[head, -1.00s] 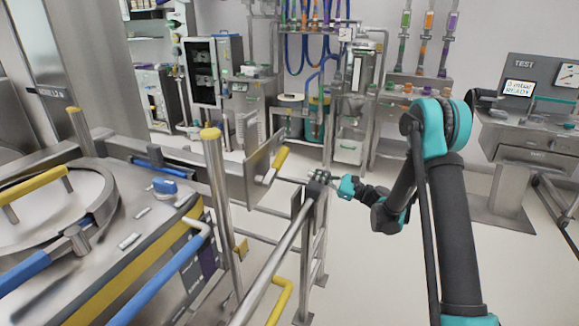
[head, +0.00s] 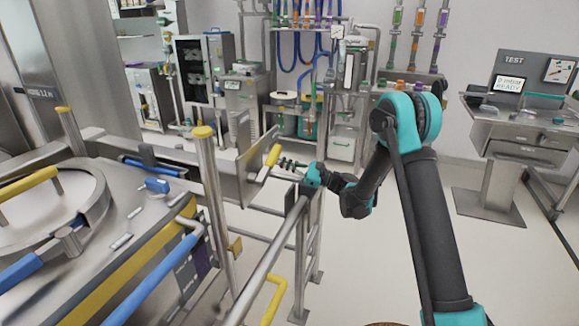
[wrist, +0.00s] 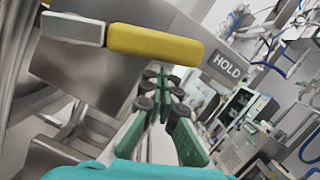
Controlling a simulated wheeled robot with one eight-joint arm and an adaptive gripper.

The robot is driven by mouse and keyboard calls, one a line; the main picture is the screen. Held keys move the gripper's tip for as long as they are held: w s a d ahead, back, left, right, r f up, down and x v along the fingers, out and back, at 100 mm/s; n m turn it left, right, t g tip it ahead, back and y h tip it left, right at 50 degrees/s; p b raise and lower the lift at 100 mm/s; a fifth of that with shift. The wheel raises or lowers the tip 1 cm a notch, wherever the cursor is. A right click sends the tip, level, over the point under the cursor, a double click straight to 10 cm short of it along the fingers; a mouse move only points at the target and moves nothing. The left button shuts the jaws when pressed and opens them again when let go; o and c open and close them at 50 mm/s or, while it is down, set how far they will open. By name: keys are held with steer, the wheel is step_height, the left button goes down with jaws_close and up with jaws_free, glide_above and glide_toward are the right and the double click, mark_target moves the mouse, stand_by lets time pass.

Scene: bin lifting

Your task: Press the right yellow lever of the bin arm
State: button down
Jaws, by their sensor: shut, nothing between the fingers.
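The yellow lever (head: 272,155) sticks out from a steel plate on the bin arm (head: 252,168). In the wrist view the yellow lever (wrist: 155,43) lies across the upper middle, on a metal stem at its left end. My gripper (head: 284,163) is just right of the lever in the head view. Its fingers (wrist: 160,84) are shut and empty, pointing at the area just below the lever in the wrist view. I cannot tell whether the fingertips touch the lever.
A plate marked HOLD (wrist: 226,65) is beside the lever. A steel rail (head: 265,262) and its post stand below my gripper. A steel post with a yellow cap (head: 203,132) is to the left, near the round-lidded vessel.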

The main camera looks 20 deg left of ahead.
mark_target(279, 155)
steer(key=shift+r, duration=0.15)
stand_by(0.3)
steer(key=shift+r+n, duration=0.3)
steer(key=shift+n, duration=0.2)
steer(key=shift+r+g, duration=0.1)
steer(key=shift+g, duration=0.3)
steer(key=shift+s+r+n, duration=0.25)
steer(key=shift+r+n, duration=0.7)
steer(key=shift+n, duration=0.15)
steer(key=s+r+n+g+h, duration=0.2)
steer(key=s+r+n, duration=0.6)
steer(key=n, duration=0.3)
steer(key=shift+s+a+r+n+h, duration=0.3)
steer(key=shift+s+a, duration=0.1)
steer(key=shift+s, duration=0.1)
